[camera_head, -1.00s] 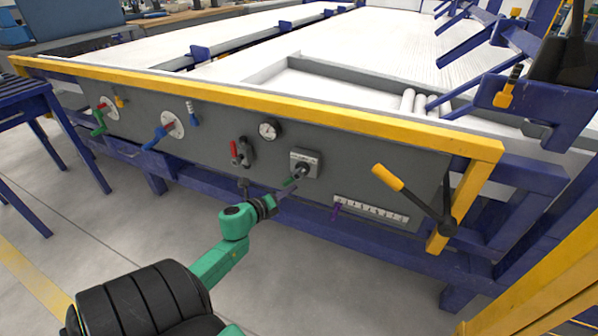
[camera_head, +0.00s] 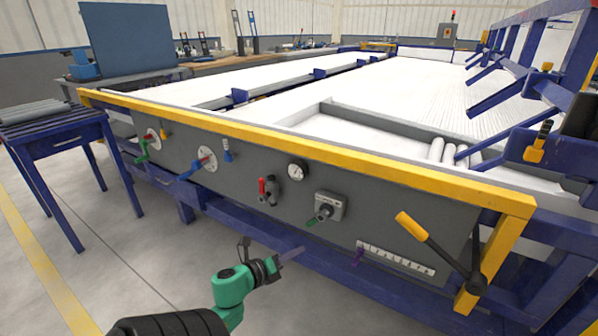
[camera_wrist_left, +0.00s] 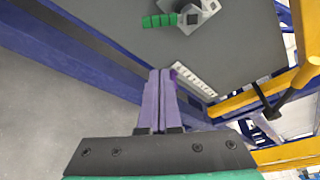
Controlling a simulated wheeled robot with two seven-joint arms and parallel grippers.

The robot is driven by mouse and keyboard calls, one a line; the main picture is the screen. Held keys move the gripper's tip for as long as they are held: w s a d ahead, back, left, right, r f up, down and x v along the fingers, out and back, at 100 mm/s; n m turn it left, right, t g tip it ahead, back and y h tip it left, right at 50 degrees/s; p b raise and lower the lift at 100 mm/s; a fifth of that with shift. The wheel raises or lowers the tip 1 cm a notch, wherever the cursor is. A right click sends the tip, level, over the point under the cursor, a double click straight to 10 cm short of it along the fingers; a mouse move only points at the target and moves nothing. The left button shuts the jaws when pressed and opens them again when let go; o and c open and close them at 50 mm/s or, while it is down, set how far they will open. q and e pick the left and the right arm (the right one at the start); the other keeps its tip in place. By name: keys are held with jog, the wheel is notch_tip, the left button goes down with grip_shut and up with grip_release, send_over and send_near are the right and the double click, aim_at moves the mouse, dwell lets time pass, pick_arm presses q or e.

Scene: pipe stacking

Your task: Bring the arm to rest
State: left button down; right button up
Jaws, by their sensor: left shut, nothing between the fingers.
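My left gripper (camera_head: 290,254), with purple fingers on a green and black wrist, is in front of the grey control panel (camera_head: 260,165), low and below the knob. In the left wrist view the two fingers (camera_wrist_left: 159,85) are together and hold nothing. The grey switch box (camera_head: 328,206) with a green-handled knob is above and to the right of the fingertips, apart from them. It also shows at the top of the left wrist view (camera_wrist_left: 198,12). My right gripper does not show.
The panel carries a gauge (camera_head: 298,170), a red-handled valve (camera_head: 267,190), a blue lever (camera_head: 197,168), a green lever (camera_head: 143,150), a white scale strip (camera_head: 396,259) and a yellow-handled lever (camera_head: 424,237). A blue roller table (camera_head: 60,140) stands at left. Floor in front is clear.

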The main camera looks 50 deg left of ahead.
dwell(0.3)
